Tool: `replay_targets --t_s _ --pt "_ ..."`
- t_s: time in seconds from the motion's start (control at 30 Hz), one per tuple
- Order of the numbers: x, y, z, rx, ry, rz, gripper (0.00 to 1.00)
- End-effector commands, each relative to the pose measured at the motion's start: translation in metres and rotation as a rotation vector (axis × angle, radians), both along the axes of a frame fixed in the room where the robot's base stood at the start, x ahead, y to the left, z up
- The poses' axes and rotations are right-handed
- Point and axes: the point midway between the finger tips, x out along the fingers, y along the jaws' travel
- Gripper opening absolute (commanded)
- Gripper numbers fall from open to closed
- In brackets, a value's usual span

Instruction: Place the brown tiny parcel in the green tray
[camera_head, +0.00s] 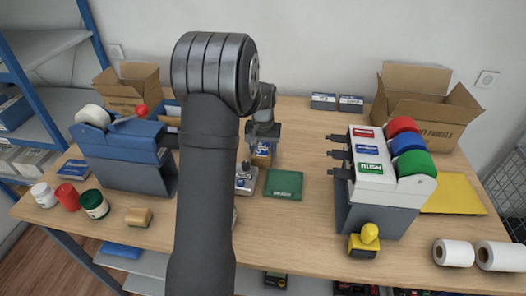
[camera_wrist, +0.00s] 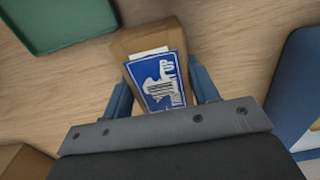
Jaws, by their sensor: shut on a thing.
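The brown tiny parcel (camera_wrist: 148,40) has a white label and a blue "UP" label on its face. My gripper (camera_wrist: 162,76) is shut on it, with one blue-grey finger on each side. In the head view, my gripper (camera_head: 264,142) points down with the parcel (camera_head: 261,158) beneath it, behind and to the left of the tray; its height above the table is hard to tell. The green tray (camera_head: 283,185) lies flat on the table and looks empty. Its corner also shows at the upper left of the wrist view (camera_wrist: 62,25), apart from the parcel.
A grey device (camera_head: 246,181) stands just left of the tray, partly behind my arm. A label dispenser with red, blue and green rolls (camera_head: 376,175) stands to the right. A blue tape dispenser (camera_head: 125,152) stands left. Open cardboard boxes (camera_head: 425,105) are at the back. Table in front of the tray is clear.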

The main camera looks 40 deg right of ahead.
Motion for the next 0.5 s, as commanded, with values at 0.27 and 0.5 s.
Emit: replay_targets --t_s 0.27,0.5 --pt "0.001 -0.001 0.024 -0.003 -0.003 0.0 0.22" --pt "-0.009 -0.004 0.045 -0.002 -0.002 -0.003 0.22"
